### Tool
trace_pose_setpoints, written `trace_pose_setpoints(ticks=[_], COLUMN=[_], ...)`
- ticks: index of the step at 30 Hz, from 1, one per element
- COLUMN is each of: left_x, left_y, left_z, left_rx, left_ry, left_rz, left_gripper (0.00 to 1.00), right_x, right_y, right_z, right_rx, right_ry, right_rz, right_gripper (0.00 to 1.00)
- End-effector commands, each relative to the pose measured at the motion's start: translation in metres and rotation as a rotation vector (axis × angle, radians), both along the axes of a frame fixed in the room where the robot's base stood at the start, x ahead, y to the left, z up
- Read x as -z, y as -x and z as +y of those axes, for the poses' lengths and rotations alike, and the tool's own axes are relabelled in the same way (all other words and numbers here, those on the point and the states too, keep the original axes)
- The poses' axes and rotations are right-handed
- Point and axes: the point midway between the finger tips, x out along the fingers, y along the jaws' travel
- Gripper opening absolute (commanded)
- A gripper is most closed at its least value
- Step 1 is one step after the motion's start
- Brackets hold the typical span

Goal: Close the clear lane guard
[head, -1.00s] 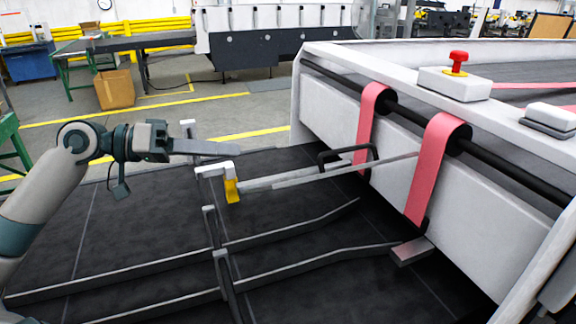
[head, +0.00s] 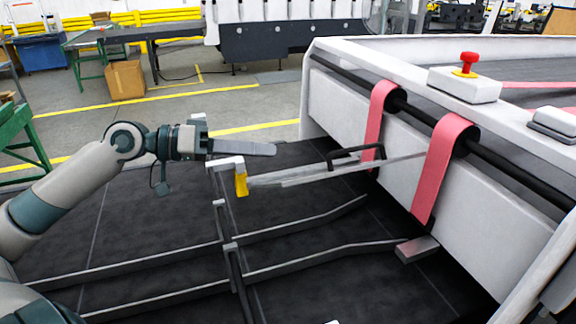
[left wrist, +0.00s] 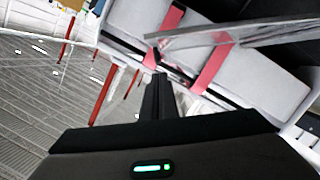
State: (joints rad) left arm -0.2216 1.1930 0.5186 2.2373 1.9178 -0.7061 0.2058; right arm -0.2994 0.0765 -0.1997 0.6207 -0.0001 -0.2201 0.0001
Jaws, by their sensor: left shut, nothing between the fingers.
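The clear lane guard (head: 310,174) is a long, thin translucent panel. It runs from a yellow block (head: 241,180) on a post towards the pink belts, with a black handle (head: 357,156) near its far end. In the left wrist view, the guard (left wrist: 245,36) crosses the top as a clear strip in front of the belts. My left gripper (head: 270,150) is shut and empty, above and behind the guard's yellow end, apparently apart from it. Its shut fingers show in the left wrist view (left wrist: 158,82), below the strip. My right gripper is out of view.
The white machine (head: 460,190) with pink belts (head: 445,160) and a red stop button (head: 467,62) stands at the right. Grey rails (head: 310,262) run low over the dark bed (head: 160,225). Open floor lies behind, with a cardboard box (head: 125,80).

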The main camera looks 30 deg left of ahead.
Motion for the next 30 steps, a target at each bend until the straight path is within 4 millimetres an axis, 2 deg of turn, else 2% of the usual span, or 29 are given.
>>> trace_pose_setpoints(ticks=[9, 21, 30], left_x=[0.003, 0.007, 0.025], left_y=[-0.019, -0.033, -0.026], left_z=[-0.020, -0.035, -0.047], left_rx=[0.001, 0.000, 0.001], left_ry=[-0.002, 0.000, 0.001], left_rz=[-0.001, -0.002, 0.002], left_gripper=[0.00, 0.00, 0.00], right_x=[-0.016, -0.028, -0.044], right_y=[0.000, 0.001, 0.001], right_z=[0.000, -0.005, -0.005], right_rx=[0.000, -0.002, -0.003], right_ry=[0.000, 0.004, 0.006], right_rz=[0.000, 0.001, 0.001], right_gripper=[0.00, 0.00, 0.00])
